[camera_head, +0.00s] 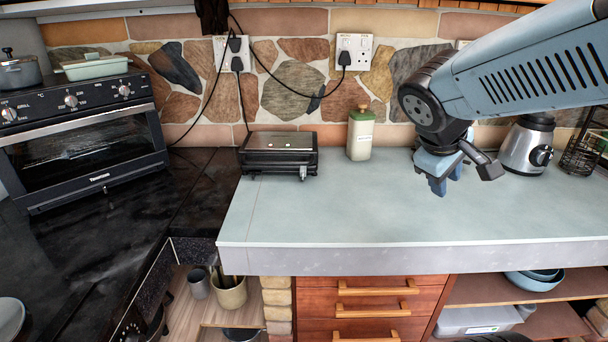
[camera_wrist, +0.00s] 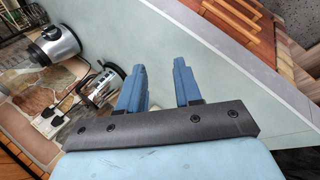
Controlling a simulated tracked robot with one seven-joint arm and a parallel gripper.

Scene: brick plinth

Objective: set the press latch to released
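The press (camera_head: 280,153) is a low black and silver appliance with its lid down, on the left end of the pale counter against the stone wall. A small metal piece (camera_head: 303,173) at its front right edge looks like the latch; it is too small to tell its setting. My gripper (camera_head: 445,183) hangs over the counter, well to the right of the press and apart from it. In the wrist view, my gripper (camera_wrist: 159,72) shows two blue fingers with a clear gap and nothing between them. The press is not seen in the wrist view.
A blender (camera_head: 527,146) and a wire rack (camera_head: 583,150) stand at the right. A kettle (camera_wrist: 101,88) shows in the wrist view. Cables hang behind the press. The counter's front is clear.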

